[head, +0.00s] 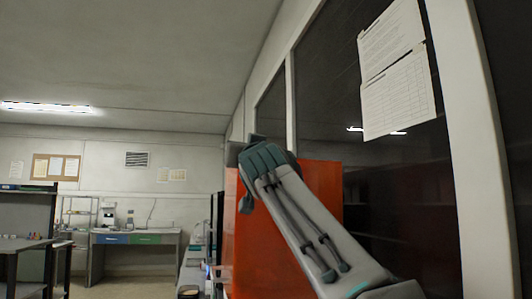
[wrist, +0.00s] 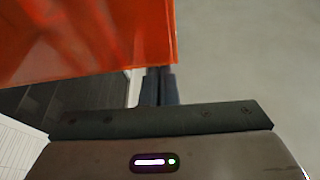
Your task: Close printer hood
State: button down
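The printer hood, a translucent orange panel (head: 262,245), stands tall at the centre right of the head view, partly behind my arm. In the wrist view, the orange hood (wrist: 90,40) fills the upper left, and its lower edge runs just above my fingertips. My gripper (wrist: 160,72) shows there as two dark fingers side by side, shut with nothing seen between them. The fingertips are at the hood's edge near its right corner; I cannot tell whether they touch it. The printer's body is not clearly seen.
A dark glazed wall (head: 400,200) with posted papers (head: 396,75) runs close along the right. A narrow bench with small items (head: 190,290) lies left of the hood. A desk (head: 135,240) and dark shelving (head: 35,215) stand farther back at the left.

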jog(key=shift+f+b, duration=0.35)
jog(key=shift+f, duration=0.35)
jog(key=shift+w+f, duration=0.1)
jog(key=shift+f, duration=0.05)
notch_tip(320, 180, up, 5)
jog(key=p, duration=0.4)
jog(key=b+v, duration=0.5)
jog(key=v, duration=0.5)
jog(key=shift+d+f+b, duration=0.2)
jog(key=shift+d+b, duration=0.05)
jog(key=shift+b, duration=0.15)
